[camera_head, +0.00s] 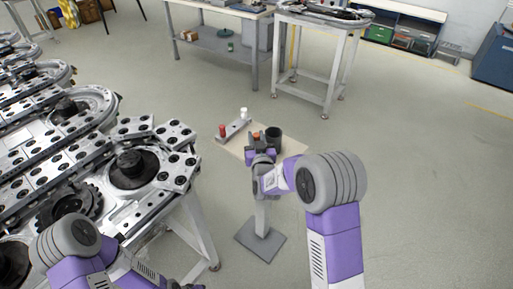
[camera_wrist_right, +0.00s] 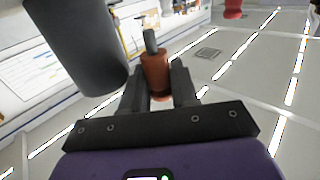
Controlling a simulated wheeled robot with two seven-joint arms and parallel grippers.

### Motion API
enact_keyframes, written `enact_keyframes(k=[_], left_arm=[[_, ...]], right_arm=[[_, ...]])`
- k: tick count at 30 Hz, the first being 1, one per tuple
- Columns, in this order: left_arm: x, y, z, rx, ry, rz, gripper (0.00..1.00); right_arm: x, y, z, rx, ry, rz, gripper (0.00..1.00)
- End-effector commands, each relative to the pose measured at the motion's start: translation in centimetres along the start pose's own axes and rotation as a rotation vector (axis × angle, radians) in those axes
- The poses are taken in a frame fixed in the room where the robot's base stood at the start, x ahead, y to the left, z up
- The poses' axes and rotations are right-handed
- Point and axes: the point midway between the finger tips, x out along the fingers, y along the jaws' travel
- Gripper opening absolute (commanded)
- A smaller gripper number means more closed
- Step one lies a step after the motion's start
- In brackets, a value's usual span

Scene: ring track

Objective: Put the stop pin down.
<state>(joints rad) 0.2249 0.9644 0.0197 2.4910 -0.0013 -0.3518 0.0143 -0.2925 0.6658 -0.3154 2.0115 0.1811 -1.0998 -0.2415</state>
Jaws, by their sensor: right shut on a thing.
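My right gripper (camera_head: 262,147) is over the small beige-topped stand in the head view. In the right wrist view its fingers (camera_wrist_right: 158,92) are shut on the stop pin (camera_wrist_right: 155,72), an orange-brown cylinder with a thin dark end. The pin's orange part (camera_head: 256,134) shows just beyond the gripper in the head view. I cannot tell whether the pin touches the stand top (camera_head: 233,149). My left gripper is out of view; only my left arm shows at the lower left.
A dark cup (camera_head: 274,136) stands just right of the held pin. A grey bar (camera_head: 236,129) with a red piece (camera_head: 222,130) and a white piece (camera_head: 243,113) lies on the stand. The metal ring track (camera_head: 105,165) fills the left. Open floor (camera_head: 420,170) lies right.

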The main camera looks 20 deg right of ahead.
Motion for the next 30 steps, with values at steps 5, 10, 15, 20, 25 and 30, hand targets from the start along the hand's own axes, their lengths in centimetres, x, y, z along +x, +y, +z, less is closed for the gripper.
enact_keyframes(k=[5, 10, 15, 20, 25, 30], left_arm=[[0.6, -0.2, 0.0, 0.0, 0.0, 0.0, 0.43], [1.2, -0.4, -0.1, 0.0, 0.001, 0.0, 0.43], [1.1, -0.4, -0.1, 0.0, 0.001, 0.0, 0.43], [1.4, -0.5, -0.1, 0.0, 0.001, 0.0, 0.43], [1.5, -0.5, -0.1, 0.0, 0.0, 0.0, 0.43], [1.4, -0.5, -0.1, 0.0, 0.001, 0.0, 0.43]], right_arm=[[0.0, 0.1, 2.0, -0.002, -0.002, 0.001, 0.0], [0.0, 0.1, 3.9, -0.001, 0.0, 0.0, 0.0], [0.0, 0.1, 3.7, 0.0, 0.002, 0.0, 0.0], [0.0, 0.0, 4.1, 0.0, 0.002, 0.0, 0.0], [0.0, 0.0, 4.1, 0.0, 0.001, 0.0, 0.39], [0.0, 0.0, 4.1, 0.0, 0.001, 0.0, 0.39]])
